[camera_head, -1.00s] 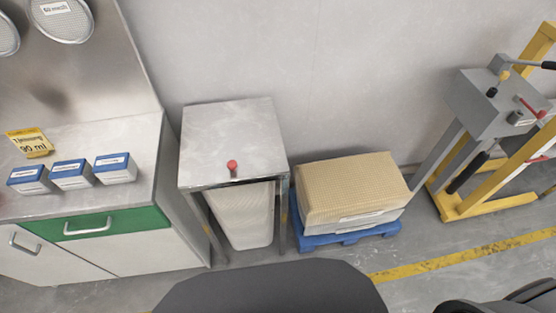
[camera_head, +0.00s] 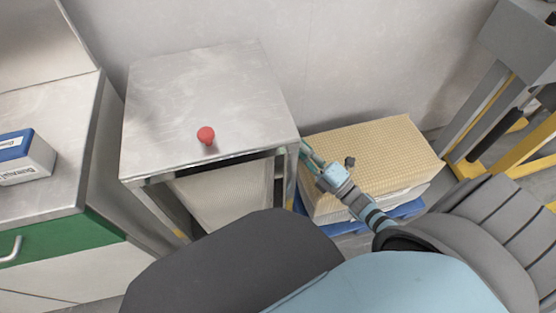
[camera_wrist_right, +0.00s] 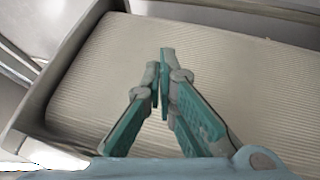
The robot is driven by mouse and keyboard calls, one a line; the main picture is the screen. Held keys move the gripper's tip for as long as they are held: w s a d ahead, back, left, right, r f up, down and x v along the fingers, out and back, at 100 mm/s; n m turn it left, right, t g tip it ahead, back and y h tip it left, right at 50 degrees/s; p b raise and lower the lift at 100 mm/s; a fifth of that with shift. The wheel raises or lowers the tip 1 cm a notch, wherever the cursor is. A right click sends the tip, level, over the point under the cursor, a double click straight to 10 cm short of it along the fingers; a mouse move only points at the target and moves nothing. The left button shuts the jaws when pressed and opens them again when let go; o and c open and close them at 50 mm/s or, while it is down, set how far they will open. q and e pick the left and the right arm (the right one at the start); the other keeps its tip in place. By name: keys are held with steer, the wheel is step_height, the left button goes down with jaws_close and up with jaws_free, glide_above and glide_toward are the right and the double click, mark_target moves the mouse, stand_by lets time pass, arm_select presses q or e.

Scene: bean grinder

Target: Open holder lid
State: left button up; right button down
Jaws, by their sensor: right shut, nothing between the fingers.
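The holder is a metal stand with a flat grey top, the lid (camera_head: 205,90), which lies flat. A red round knob (camera_head: 206,135) stands near its front edge. Under it hangs a pale ribbed container (camera_head: 230,195), which also fills much of the right wrist view (camera_wrist_right: 240,75). My right gripper (camera_head: 304,149) is beside the front right corner of the stand, below and right of the knob and apart from it. Its teal fingers (camera_wrist_right: 165,65) are together and empty in the right wrist view. My left gripper is not in view.
A beige ribbed stack (camera_head: 375,155) on a blue pallet (camera_head: 405,209) stands right of the holder. A cabinet with a green drawer (camera_head: 70,240) and a blue-white box (camera_head: 25,158) are at left. Yellow-grey frame equipment (camera_head: 500,90) stands at far right.

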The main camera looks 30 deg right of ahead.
steer(key=s+a+n+y+b, duration=0.1)
steer(key=a+n+y+b, duration=0.1)
steer(key=n+y+b, duration=0.45)
steer(key=n+g+y+b, duration=0.2)
steer(key=n+g+y, duration=1.2)
steer(key=n, duration=0.9)
glide_toward(261, 148)
steer(key=w+a+f, duration=0.1)
steer(key=a+f, duration=0.1)
steer(key=a, duration=0.1)
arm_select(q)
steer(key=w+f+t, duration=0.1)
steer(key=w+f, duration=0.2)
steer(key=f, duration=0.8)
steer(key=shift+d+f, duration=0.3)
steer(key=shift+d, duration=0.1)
arm_select(e)
steer(key=shift+m, duration=0.35)
step_height(261, 148, up, 5)
steer(key=shift+w+a+f, duration=0.1)
steer(key=shift+a+f, duration=0.05)
